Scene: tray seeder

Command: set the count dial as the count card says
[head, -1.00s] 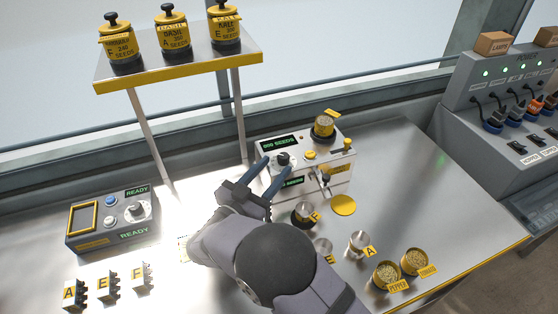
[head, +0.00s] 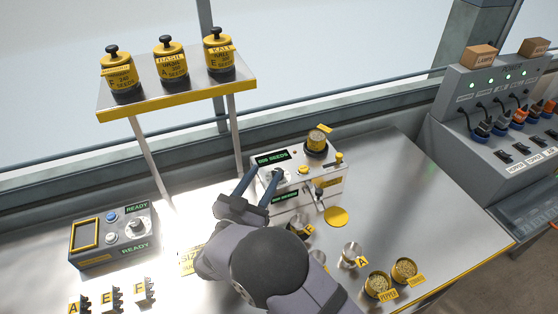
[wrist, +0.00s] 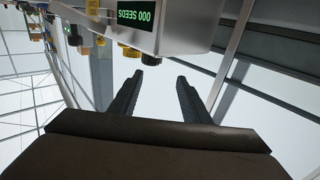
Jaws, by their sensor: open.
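The seeder (head: 322,185) is a pale box with green displays at the middle of the bench. Its upper display (head: 272,158) also shows in the wrist view (wrist: 134,14), where it reads 000 SEEDS. The count dial on the seeder's front is mostly hidden behind a finger in the head view. My gripper (head: 264,172) is open and empty, its fingers at the seeder's left front. In the wrist view my fingers (wrist: 166,70) are apart with nothing between them. A pale card with yellow edges (head: 189,261) lies left of my arm, partly hidden; its writing is too small to read.
A grey READY box (head: 88,262) stands at the left, with lettered blocks (head: 110,298) in front. A shelf (head: 180,88) holds yellow canisters. Lettered metal cups and seed pots (head: 378,286) stand at the right front.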

